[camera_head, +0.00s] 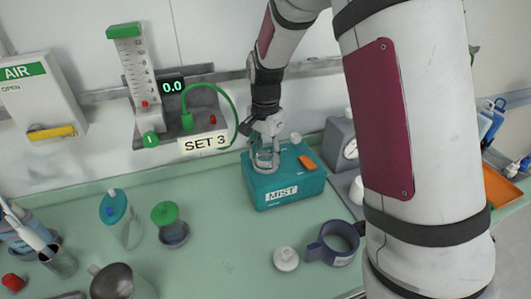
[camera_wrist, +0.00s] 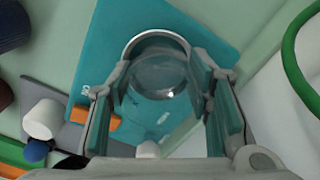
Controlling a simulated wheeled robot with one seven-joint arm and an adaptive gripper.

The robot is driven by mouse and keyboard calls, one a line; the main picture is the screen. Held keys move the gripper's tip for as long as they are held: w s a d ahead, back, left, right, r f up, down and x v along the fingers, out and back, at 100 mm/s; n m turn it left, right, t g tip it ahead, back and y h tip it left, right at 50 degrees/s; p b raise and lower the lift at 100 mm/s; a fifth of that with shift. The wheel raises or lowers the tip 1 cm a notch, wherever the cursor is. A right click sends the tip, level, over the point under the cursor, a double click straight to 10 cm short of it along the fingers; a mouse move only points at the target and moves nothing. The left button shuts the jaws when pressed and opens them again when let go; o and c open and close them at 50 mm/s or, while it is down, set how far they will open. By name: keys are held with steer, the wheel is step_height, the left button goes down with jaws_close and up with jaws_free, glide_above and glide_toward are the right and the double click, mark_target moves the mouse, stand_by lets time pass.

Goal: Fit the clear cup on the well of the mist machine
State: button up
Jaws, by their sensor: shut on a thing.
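The mist machine (camera_head: 285,190) is a teal box with a MIST label on the counter, below the SET 3 panel. The clear cup (camera_head: 265,158) is at the left part of its top, and it also shows in the wrist view (camera_wrist: 158,75). My gripper (camera_head: 268,143) is above the machine, shut on the clear cup, with a finger on either side of it in the wrist view (camera_wrist: 165,90). A pale ring, seemingly the well's rim (camera_wrist: 155,36), shows around the cup's far side. I cannot tell whether the cup is seated or just above the well.
An orange switch (camera_head: 307,163) and a white knob (camera_head: 295,138) are on the machine's top. A grey gauge unit (camera_head: 343,150) stands close at right. A green hose (camera_head: 233,110) hangs behind.

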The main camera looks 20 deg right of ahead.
steer(key=shift+s+d+f, duration=0.1)
steer(key=shift+s+f, duration=0.2)
steer(key=shift+f, duration=0.25)
steer(key=shift+c, duration=0.5)
steer(key=shift+f, duration=0.1)
steer(key=shift+c, duration=0.6)
steer(key=o, duration=1.5)
steer(key=shift+w+f, duration=0.1)
steer(key=shift+o, duration=0.2)
steer(key=shift+r, duration=0.3)
steer(key=shift+r, duration=0.2)
steer(key=shift+r+p, duration=1.5)
steer(key=shift+r, duration=1.8)
